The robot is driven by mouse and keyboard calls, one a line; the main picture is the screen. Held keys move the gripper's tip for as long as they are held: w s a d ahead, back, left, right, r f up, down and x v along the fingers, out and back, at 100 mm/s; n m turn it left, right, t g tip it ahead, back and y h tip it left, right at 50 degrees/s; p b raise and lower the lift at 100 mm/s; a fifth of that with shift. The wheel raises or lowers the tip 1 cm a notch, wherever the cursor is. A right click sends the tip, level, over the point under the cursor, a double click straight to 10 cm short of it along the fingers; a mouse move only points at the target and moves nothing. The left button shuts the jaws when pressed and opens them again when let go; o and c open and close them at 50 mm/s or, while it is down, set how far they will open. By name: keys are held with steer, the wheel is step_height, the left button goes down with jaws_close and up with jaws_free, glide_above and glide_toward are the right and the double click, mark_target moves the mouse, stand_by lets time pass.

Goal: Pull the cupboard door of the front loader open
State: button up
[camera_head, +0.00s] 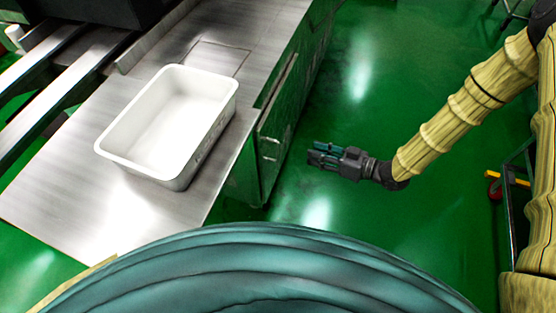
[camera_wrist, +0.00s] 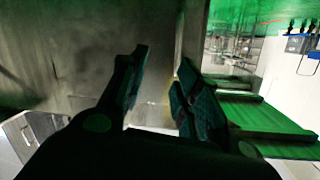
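The front loader is a steel unit with a flat top (camera_head: 60,195). Its cupboard door (camera_head: 277,120) is on the side facing right, seen at a steep angle, and looks shut. A pale bar handle (camera_head: 269,148) sits near the door's front end. My gripper (camera_head: 312,153) is to the right of the handle, pointing at the door with a gap between. In the wrist view my gripper (camera_wrist: 160,80) has its two dark teal fingers apart with nothing between them. A grey metal panel (camera_wrist: 85,60) fills the left of that view; I cannot make out the handle there.
A white tub (camera_head: 172,118) stands on the steel top. Green floor (camera_head: 400,130) lies open to the right of the cupboard. A cart with a yellow part (camera_head: 508,176) stands at the far right. Rails (camera_head: 60,85) run at the upper left.

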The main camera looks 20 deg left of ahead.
mark_target(279, 159)
steer(key=a+n+g+b, duration=0.2)
steer(key=a+b, duration=0.1)
steer(key=a, duration=0.1)
steer(key=a+f+n+g+y+b, duration=0.1)
steer(key=a+n+b, duration=0.1)
steer(key=a+b, duration=0.1)
steer(key=s+a+n+g+y+b, duration=0.1)
steer(key=a+n+g+b, duration=0.1)
steer(key=a+b, duration=0.2)
steer(key=shift+s+a+f+n+g, duration=0.1)
steer(key=shift+a+f+n+g, duration=0.05)
steer(key=shift+a, duration=0.25)
steer(key=shift+a+f+n+g, duration=0.1)
steer(key=shift+a+n+g, duration=0.05)
steer(key=shift+a, duration=0.2)
jaws_close()
